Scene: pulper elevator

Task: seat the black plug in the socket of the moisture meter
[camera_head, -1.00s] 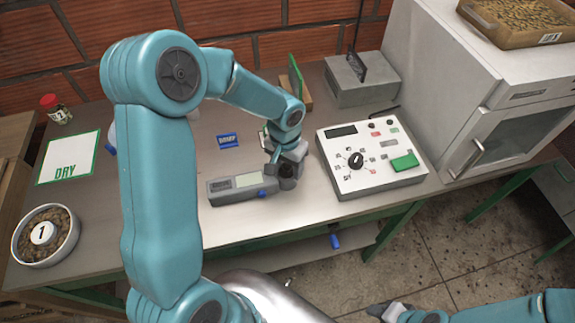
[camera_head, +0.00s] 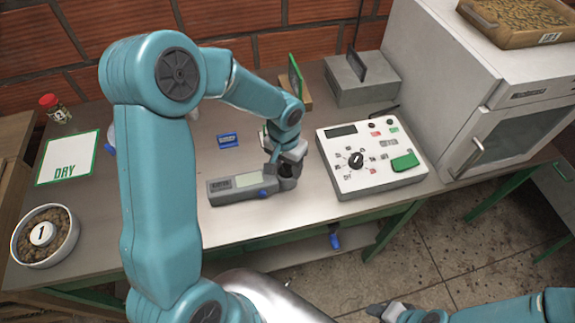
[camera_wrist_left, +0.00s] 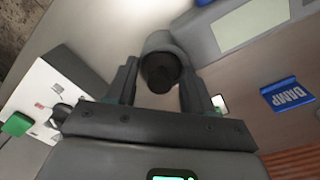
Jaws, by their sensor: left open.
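The grey moisture meter (camera_head: 222,192) lies on the table near its front edge, with a pale display and a round grey socket housing (camera_head: 288,182) at its right end. It also shows in the wrist view, with the display (camera_wrist_left: 255,22) at top right. My left gripper (camera_head: 286,165) is just above the socket. In the wrist view the left gripper's fingers (camera_wrist_left: 160,88) are apart, one on each side of the black plug (camera_wrist_left: 160,76), a dark round shape at the socket's mouth. I cannot tell how deep it sits. My right gripper (camera_head: 385,308) is partly in view at the bottom edge.
A white control box (camera_head: 345,183) with a green button stands right of the meter. A blue DAMP sign (camera_head: 228,140) lies behind it. A DRY card (camera_head: 68,157) and a bowl of beans (camera_head: 65,252) are at left. A white oven (camera_head: 450,80) stands at right.

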